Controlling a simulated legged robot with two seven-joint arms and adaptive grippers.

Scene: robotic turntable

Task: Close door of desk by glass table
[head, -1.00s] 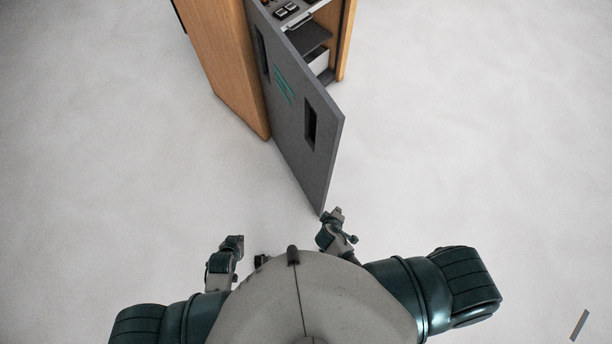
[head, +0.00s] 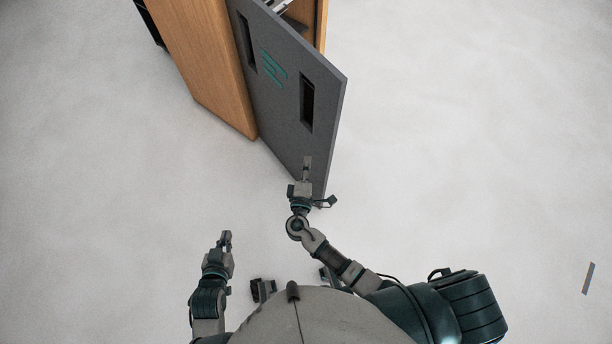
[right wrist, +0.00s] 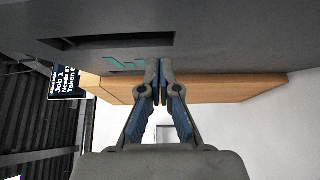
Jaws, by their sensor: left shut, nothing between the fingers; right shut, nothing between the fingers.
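The grey door (head: 285,105) of the wooden desk (head: 205,65) stands open, swung out towards me. It has two dark slots and a teal mark, and part of the inside shows behind it at the top. My right gripper (head: 307,165) is shut and empty, in front of the door's lower outer part. In the right wrist view the shut fingertips (right wrist: 159,68) overlap the grey door panel (right wrist: 220,45); I cannot tell whether they touch it. My left gripper (head: 226,238) is shut and empty, apart from the door, at the lower left.
The pale floor (head: 450,140) is clear to the right of the door and to the left of the desk. A small grey strip (head: 588,278) lies at the far right. A dark screen with text (right wrist: 66,82) shows in the right wrist view.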

